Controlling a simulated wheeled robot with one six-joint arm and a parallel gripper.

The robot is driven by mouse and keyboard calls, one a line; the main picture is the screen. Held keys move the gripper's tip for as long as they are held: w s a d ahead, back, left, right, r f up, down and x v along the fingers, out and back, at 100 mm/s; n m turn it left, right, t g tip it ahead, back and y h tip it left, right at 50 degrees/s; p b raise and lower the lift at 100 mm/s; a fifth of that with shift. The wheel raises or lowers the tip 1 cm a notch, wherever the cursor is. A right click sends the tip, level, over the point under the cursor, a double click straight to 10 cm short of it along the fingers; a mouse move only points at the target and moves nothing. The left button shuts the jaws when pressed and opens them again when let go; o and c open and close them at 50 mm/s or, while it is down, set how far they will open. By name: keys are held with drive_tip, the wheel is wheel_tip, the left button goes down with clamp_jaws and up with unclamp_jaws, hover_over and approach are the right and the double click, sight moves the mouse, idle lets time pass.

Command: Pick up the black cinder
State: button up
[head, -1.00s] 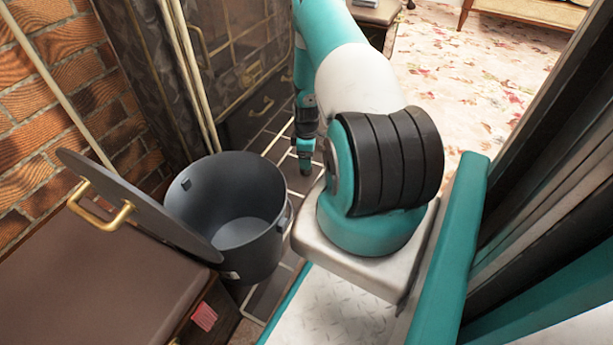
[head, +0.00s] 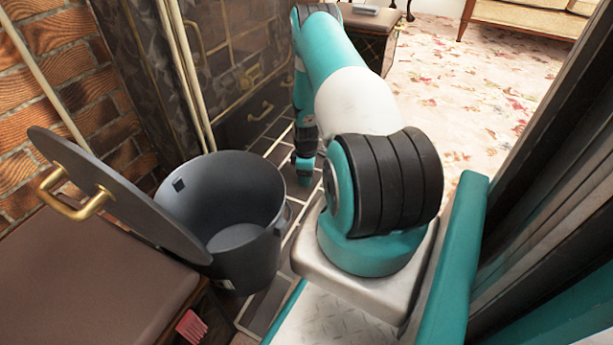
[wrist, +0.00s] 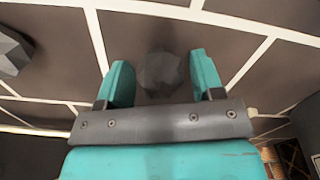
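A dark, faceted cinder (wrist: 160,74) lies on the tiled floor in the wrist view. My gripper (wrist: 162,72) is open, its two teal fingers on either side of the cinder with gaps showing between. Whether the fingers are down at floor height is hard to tell. In the head view my gripper (head: 304,178) points down near the tiles beyond the bucket, and the cinder cannot be made out there.
A grey faceted lump (wrist: 12,52) lies at the left in the wrist view. An open dark bucket (head: 245,255) with its tilted lid (head: 125,195) stands left of my arm.

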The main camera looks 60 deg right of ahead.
drive_tip(key=c, duration=0.6)
drive_tip(key=shift+c, duration=0.2)
